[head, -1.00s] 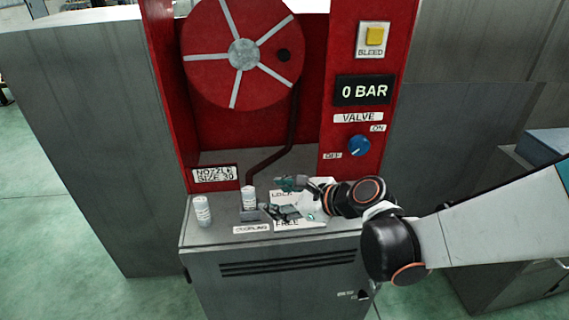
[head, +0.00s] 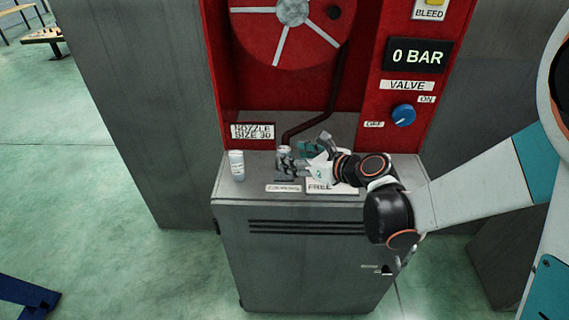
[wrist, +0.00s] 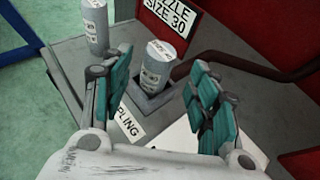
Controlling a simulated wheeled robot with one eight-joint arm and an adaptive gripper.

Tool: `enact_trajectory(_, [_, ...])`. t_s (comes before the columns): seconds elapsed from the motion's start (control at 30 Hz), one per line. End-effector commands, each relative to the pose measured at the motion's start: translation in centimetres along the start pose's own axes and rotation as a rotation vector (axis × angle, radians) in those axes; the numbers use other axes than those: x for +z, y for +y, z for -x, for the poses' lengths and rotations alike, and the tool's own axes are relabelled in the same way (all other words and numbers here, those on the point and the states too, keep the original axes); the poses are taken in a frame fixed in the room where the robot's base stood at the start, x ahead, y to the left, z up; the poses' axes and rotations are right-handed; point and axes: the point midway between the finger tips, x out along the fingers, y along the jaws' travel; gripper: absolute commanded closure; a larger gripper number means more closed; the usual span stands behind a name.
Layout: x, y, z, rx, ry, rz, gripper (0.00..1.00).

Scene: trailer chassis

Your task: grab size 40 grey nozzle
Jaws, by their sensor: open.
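Two grey cylindrical nozzles stand upright on the cabinet top. One nozzle (head: 236,166) is free-standing at the left; it also shows at the top left of the wrist view (wrist: 95,24). The other nozzle (wrist: 160,66) stands in the square coupling holder (wrist: 150,98); in the head view it is partly hidden by my gripper (head: 294,162). The size marks on both are too small to read. My gripper is open, its teal-padded fingers on either side of the coupling nozzle in the wrist view. I cannot tell whether they touch it.
A sign (head: 253,131) reads "NOZZLE SIZE 30". A dark hose (head: 312,125) runs down behind the coupling. The red panel has a display (head: 417,56) reading 0 BAR and a blue valve knob (head: 403,115). The cabinet's left edge is near the free-standing nozzle.

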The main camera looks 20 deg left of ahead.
Motion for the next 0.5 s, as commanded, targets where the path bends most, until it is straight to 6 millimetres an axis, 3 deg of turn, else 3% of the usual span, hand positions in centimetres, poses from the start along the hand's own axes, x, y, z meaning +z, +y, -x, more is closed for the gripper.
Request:
enact_trajectory(0.37, [-0.5, 0.3, -4.5, 0.001, 0.000, 0.002, 0.45])
enact_trajectory(0.5, [-0.3, 0.2, -5.1, 0.000, 0.000, 0.001, 0.45])
